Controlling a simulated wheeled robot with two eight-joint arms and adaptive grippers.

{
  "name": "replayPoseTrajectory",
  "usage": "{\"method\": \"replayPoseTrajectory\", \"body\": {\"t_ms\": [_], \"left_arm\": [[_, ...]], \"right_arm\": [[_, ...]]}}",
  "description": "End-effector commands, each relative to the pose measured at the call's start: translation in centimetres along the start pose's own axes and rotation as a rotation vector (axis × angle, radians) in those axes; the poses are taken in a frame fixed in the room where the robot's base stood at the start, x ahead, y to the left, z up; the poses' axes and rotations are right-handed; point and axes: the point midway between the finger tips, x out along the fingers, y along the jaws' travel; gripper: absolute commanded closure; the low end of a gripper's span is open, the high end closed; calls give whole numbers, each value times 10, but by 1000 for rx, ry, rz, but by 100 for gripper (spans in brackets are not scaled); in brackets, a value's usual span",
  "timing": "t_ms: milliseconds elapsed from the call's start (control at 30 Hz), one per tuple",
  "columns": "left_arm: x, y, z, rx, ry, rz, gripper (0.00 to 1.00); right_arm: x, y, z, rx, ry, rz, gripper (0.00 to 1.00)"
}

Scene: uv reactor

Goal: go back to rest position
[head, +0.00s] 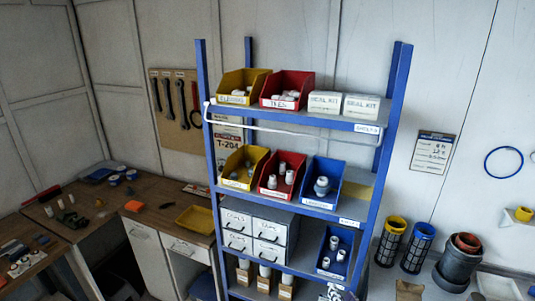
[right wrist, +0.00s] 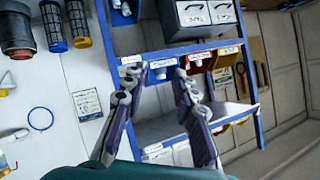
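My right gripper (right wrist: 160,75) shows in the right wrist view, its two fingers spread well apart with nothing between them. The blue shelf rack (right wrist: 174,50) is seen beyond its fingertips, and no contact with it shows. This view is turned over, so the rack looks upside down. In the head view the same rack (head: 389,105) stands in the middle, and I cannot make out either gripper there. My left gripper is in neither view.
The rack holds a yellow bin (head: 243,87), a red bin (head: 288,89), a blue bin (head: 323,183) and white drawers (head: 238,221). A wooden workbench (head: 146,190) stands at left. Blue and yellow cylinders (head: 417,248) and dark pipes (head: 459,263) stand at right.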

Motion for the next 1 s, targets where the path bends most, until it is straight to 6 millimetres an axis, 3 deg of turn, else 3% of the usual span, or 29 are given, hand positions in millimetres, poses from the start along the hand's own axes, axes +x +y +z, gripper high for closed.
{"method": "replayPoseTrajectory", "body": {"t_ms": [167, 267, 700, 833, 1000], "left_arm": [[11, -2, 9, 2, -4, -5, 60], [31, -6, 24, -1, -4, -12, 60], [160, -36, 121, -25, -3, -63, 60], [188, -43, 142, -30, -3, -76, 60], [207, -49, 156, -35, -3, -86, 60]], "right_arm": [[6, 7, 14, -14, -18, 8, 72], [17, 21, 40, -48, -49, 24, 72], [77, 114, 216, -327, -318, 106, 72], [87, 135, 256, -398, -391, 113, 72], [92, 149, 283, -453, -450, 115, 72]]}}
